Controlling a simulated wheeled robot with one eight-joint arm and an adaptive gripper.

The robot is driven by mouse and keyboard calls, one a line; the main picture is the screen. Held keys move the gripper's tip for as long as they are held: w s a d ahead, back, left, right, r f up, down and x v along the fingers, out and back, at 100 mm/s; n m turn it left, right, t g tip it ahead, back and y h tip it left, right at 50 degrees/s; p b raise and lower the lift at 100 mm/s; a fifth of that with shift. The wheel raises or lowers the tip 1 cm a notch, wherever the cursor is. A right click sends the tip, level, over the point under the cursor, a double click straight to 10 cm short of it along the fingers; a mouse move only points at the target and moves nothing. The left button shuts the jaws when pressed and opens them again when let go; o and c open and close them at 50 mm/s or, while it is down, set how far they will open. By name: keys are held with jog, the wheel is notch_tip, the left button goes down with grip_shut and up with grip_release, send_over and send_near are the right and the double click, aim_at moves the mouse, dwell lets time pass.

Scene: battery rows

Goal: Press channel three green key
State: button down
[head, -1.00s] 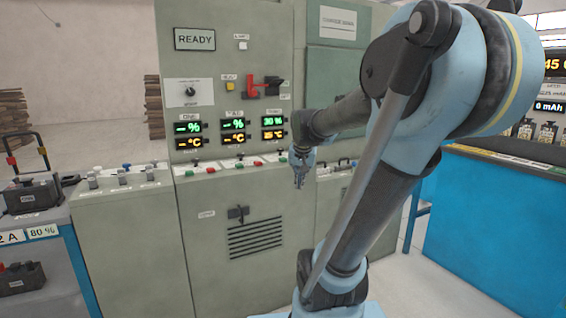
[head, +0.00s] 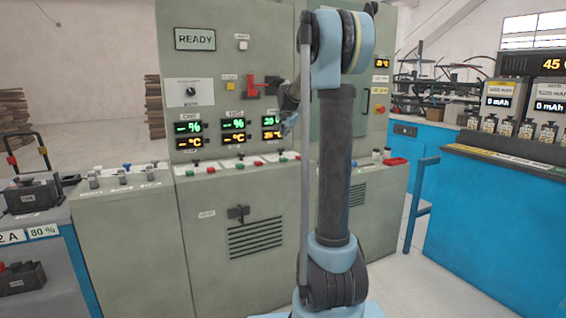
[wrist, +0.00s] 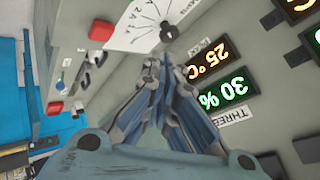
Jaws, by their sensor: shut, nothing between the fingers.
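The channel three display (head: 271,121) glows green above amber on the grey cabinet. It shows upside down in the wrist view (wrist: 222,92), reading 30 % and 25 °C, with the "THREE" label (wrist: 230,116) beside it. My gripper (head: 288,127) is in front of the cabinet beside the channel three display, partly hidden by my arm. In the wrist view its fingers (wrist: 160,62) are shut and empty. No green key can be made out in the wrist view.
Other red and green keys, such as a red one (head: 211,170), line the ledge. A red lever (head: 262,84) juts out above the displays. The wrist view shows a dial (wrist: 166,30) and two red buttons (wrist: 102,30). A blue bench (head: 490,210) stands right.

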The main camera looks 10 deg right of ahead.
jog(key=shift+w, duration=0.25)
jog(key=shift+f, duration=0.15)
jog(key=shift+f, duration=4.25)
jog(key=shift+s+f, duration=0.1)
jog(key=shift+f, duration=0.65)
jog(key=shift+r, duration=0.85)
jog(key=shift+r, duration=2.5)
